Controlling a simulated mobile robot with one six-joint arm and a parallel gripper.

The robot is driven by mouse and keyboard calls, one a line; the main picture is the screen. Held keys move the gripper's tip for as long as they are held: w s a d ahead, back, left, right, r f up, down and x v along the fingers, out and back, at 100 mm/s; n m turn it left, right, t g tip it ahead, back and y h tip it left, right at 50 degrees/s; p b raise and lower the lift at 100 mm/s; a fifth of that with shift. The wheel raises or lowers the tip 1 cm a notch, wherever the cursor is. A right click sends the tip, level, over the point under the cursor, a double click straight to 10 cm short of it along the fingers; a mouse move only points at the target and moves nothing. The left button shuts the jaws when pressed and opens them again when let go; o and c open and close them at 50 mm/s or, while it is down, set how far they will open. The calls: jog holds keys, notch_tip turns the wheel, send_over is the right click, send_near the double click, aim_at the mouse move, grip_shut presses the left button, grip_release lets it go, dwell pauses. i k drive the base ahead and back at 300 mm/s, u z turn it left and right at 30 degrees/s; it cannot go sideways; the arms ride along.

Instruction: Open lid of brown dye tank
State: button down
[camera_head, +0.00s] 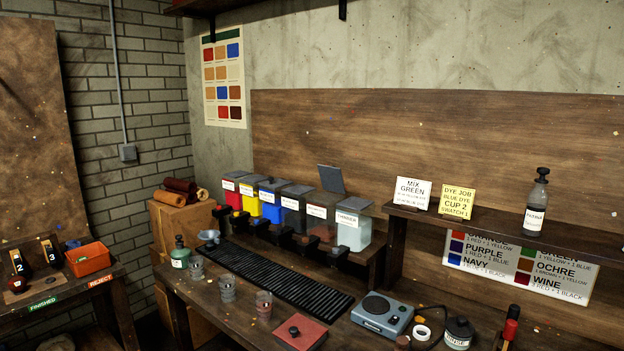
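A row of clear dye tanks stands on a raised wooden stand along the back of the bench. From the left they hold red (228,197), yellow (249,206), blue (272,212) and dark dye. The fifth tank, the brown dye tank (320,230), has brownish contents low behind its white label, whose text is too small to read. A grey lid panel (331,179) stands tilted up at its back, so this tank looks open. The lids of the other tanks lie flat. The thinner tank (353,236) is to its right. My gripper is not in view.
Black taps jut from the tank fronts above a black ribbed drip mat (280,275). Several cups (228,289), a green bottle (180,254), a red pad (300,333) and a grey scale (382,315) stand on the bench. A shelf (480,228) holds cards and a bottle.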

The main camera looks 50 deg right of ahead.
aim_at(330, 177)
jog(key=i, duration=0.9)
jog(key=z, duration=0.05)
